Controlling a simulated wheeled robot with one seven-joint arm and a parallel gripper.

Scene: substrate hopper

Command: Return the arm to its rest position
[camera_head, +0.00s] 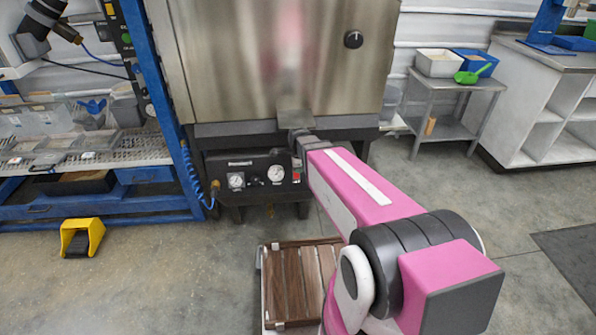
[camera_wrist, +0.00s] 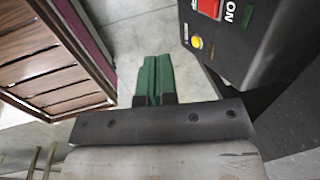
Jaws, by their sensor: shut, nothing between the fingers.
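My arm, pink and grey, reaches forward in the head view toward the steel hopper cabinet (camera_head: 270,60). Its far end is beside the black control panel (camera_head: 255,178) under the cabinet, and the fingers are hidden there. In the wrist view my gripper (camera_wrist: 153,62) shows two green fingers lying together, shut and empty, above the grey floor. The control panel (camera_wrist: 250,45) is to the right of the fingers, with a red switch (camera_wrist: 209,8) and a yellow button (camera_wrist: 196,42). The fingers appear apart from the panel.
A slatted brown wooden platform (camera_head: 290,282) stands below my arm; its slats (camera_wrist: 45,60) show left in the wrist view. A blue-framed rack (camera_head: 165,90) is at left, with a yellow pedal (camera_head: 81,238) on the floor. A small steel table (camera_head: 455,87) stands right. Floor between is clear.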

